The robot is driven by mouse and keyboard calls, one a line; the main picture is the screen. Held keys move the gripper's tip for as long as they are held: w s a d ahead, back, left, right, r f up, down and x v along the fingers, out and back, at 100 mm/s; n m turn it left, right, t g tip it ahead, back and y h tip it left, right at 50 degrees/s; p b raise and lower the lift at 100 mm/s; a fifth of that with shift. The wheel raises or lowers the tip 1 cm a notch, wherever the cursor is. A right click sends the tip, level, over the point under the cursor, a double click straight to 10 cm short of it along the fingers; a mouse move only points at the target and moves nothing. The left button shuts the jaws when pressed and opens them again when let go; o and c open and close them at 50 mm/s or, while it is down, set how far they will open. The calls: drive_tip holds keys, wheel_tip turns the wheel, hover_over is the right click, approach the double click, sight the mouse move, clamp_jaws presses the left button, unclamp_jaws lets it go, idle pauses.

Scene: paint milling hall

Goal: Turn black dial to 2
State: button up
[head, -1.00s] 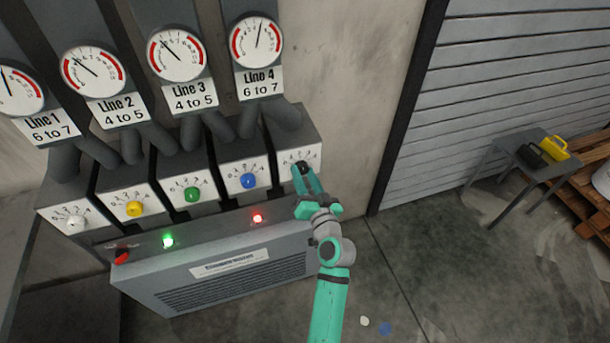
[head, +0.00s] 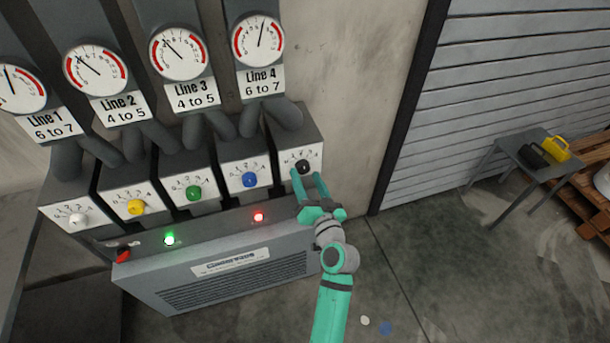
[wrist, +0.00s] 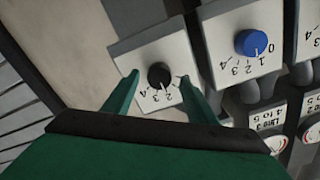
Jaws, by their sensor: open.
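The black dial (head: 303,168) is on the white face of the rightmost box in the head view. In the wrist view the black dial (wrist: 160,75) sits between my two green fingers, with clear gaps on both sides. A pale mark on its lower right side appears to point at about the 2, with 3 and 4 printed farther left; the mark is small. My gripper (head: 310,182) is open and empty just in front of and below the dial, apart from it.
Blue (head: 249,180), green (head: 193,193), yellow (head: 136,207) and white (head: 79,219) dials line the boxes to the left. A grey compressor (head: 218,270) with green and red lights stands below. Floor to the right is clear up to a small table (head: 535,160).

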drive_tip(key=s+d+f+g+h, duration=0.15)
drive_tip(key=s+f, duration=0.25)
drive_tip(key=s, duration=0.5)
drive_tip(key=s+f+m+h, duration=0.15)
drive_tip(key=s+f, duration=0.25)
drive_tip(key=s, duration=0.5)
drive_tip(key=s+d+f+g+h, duration=0.15)
drive_tip(key=s+f, duration=0.25)
drive_tip(key=s, duration=0.5)
drive_tip(key=s+a+r+n, duration=0.1)
drive_tip(key=s+r+n, duration=0.1)
drive_tip(key=s, duration=0.7)
drive_tip(key=s+a+r+n+t+h, duration=0.1)
drive_tip(key=s+r, duration=0.3)
drive_tip(key=s, duration=0.6)
drive_tip(key=shift+a+n, duration=0.45)
drive_tip(key=shift+a, duration=0.3)
drive_tip(key=shift+w, duration=0.2)
drive_tip(key=shift+c, duration=0.3)
